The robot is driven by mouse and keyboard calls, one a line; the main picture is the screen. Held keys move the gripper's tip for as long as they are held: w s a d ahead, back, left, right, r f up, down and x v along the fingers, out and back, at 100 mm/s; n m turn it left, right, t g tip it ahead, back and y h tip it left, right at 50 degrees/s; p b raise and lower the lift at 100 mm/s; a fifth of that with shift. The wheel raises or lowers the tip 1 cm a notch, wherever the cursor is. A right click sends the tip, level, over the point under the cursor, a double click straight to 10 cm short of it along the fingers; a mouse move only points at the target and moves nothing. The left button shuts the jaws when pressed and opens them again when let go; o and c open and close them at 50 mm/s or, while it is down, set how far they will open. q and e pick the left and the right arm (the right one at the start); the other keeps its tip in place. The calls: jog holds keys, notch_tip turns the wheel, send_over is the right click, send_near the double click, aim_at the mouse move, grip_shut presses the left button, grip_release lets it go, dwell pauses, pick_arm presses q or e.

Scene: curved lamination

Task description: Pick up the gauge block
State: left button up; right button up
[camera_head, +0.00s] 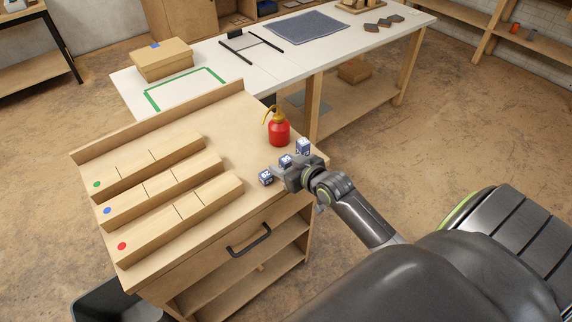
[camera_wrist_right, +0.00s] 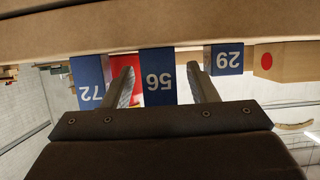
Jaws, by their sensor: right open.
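Three blue-and-white number blocks stand in a row near the right edge of the wooden cabinet top. In the right wrist view, upside down, they read 72 (camera_wrist_right: 88,84), 56 (camera_wrist_right: 157,78) and 29 (camera_wrist_right: 227,58). In the head view they are the back block (camera_head: 303,146), the middle block (camera_head: 285,160) and the front block (camera_head: 265,177). My right gripper (camera_wrist_right: 160,70) is open, with its fingers either side of block 56 and gaps showing between. Which block is the gauge block is not marked. My left gripper is not in view.
A red oil can (camera_head: 279,132) stands just behind the blocks. Three long wooden beams with green (camera_head: 155,162), blue (camera_head: 165,187) and red (camera_head: 185,215) dots lie to the left. A raised wooden ledge (camera_head: 160,122) runs along the cabinet's back edge. A white table stands beyond.

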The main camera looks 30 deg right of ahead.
jog(key=c, duration=1.1)
jog(key=shift+r, duration=0.1)
